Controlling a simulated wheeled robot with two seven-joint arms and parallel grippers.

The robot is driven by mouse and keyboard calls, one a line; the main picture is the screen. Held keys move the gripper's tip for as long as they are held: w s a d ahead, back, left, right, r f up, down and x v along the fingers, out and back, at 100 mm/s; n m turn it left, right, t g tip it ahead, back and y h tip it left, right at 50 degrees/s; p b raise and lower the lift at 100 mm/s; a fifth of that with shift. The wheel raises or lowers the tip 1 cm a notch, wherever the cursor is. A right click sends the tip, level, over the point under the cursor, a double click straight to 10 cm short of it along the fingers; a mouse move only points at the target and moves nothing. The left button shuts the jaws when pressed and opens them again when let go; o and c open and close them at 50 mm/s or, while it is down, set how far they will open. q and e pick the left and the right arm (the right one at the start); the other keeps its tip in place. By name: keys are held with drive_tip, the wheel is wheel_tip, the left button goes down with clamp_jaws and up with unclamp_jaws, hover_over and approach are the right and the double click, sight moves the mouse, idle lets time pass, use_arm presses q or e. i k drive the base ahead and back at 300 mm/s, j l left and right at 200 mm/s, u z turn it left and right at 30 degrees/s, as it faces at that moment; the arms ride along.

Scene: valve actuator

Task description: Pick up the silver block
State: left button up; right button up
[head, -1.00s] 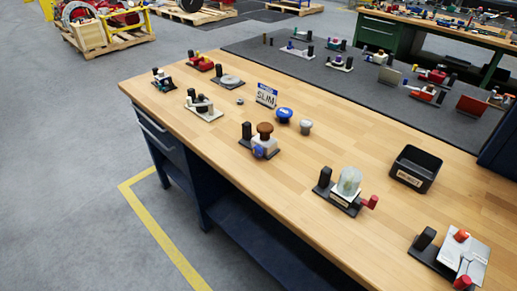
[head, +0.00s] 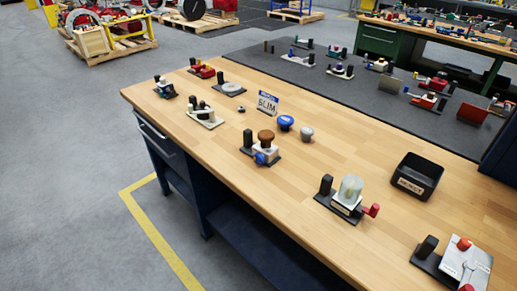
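No plain loose silver block stands out on the wooden bench top (head: 330,160). A flat silver-grey block-like piece (head: 466,262) with a red knob sits on a dark base at the lower right corner, partly cut off by the picture's edge. A small grey-silver knob (head: 306,134) stands mid-bench to the right of a blue knob (head: 285,123). A tiny silver piece (head: 241,109) lies left of the SLIM sign. I cannot tell which of these is the silver block. Neither of my grippers is in view.
A black bin (head: 417,176) stands at the right.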

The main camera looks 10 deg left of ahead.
sight(250, 148)
drive_tip(key=i+j+z, duration=0.1)
drive_tip(key=z, duration=0.25)
drive_tip(key=i+j+z, duration=0.1)
drive_tip(key=j+z, duration=0.55)
drive_tip(key=i+j+z, duration=0.1)
drive_tip(key=j, duration=0.55)
drive_tip(key=i+j+z, duration=0.1)
drive_tip(key=j, duration=0.55)
drive_tip(key=i+j, duration=0.1)
drive_tip(key=j, duration=0.55)
drive_tip(key=l+z, duration=0.05)
